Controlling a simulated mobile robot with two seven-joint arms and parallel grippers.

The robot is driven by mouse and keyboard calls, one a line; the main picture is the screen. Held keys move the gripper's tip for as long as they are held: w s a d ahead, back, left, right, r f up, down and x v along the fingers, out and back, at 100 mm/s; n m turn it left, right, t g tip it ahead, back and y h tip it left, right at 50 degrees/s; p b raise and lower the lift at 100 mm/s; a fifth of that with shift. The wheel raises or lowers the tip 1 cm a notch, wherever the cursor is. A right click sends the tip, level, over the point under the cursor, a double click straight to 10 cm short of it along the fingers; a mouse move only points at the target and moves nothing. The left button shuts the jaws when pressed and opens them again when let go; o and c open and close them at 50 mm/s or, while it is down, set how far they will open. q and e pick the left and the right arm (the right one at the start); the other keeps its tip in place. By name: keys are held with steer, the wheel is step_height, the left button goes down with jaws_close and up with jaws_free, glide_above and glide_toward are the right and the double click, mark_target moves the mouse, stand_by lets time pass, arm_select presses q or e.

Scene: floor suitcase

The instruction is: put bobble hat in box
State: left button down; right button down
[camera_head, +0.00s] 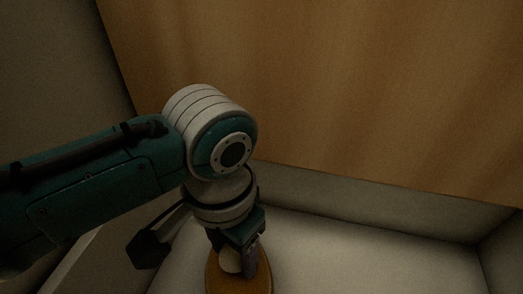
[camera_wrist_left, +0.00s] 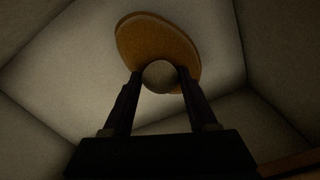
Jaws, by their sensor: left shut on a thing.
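The bobble hat (camera_head: 237,285) is orange-brown with a pale round bobble, low in the head view and partly cut off by its bottom edge. My left gripper (camera_head: 240,260) points down and is shut on the bobble. In the left wrist view the bobble (camera_wrist_left: 160,77) sits between the two fingertips (camera_wrist_left: 160,71), with the orange-brown hat body (camera_wrist_left: 155,40) beyond it. The hat is over the pale floor of a walled box (camera_head: 370,262). I cannot tell whether it touches that floor. My right gripper is not in view.
A brown wooden panel (camera_head: 330,80) stands behind the box's far wall (camera_head: 375,200). The box floor to the right of the hat is clear. A pale edge (camera_head: 75,255) runs under my left arm.

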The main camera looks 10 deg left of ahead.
arm_select(q)
steer(key=shift+c, duration=1)
jaws_free()
steer(key=shift+f, duration=0.1)
step_height(320, 180, up, 12)
steer(key=p, duration=0.9)
steer(key=s+a+r+n+t, duration=0.1)
steer(key=s+a+r, duration=0.1)
steer(key=s+a, duration=0.2)
steer(key=s+a+r+n+t, duration=0.2)
steer(key=s+a, duration=0.3)
steer(key=s, duration=0.3)
steer(key=shift+s+a+r+t, duration=0.15)
steer(key=shift+a+r+t, duration=0.15)
steer(key=shift+r, duration=0.5)
steer(key=shift+d, duration=0.1)
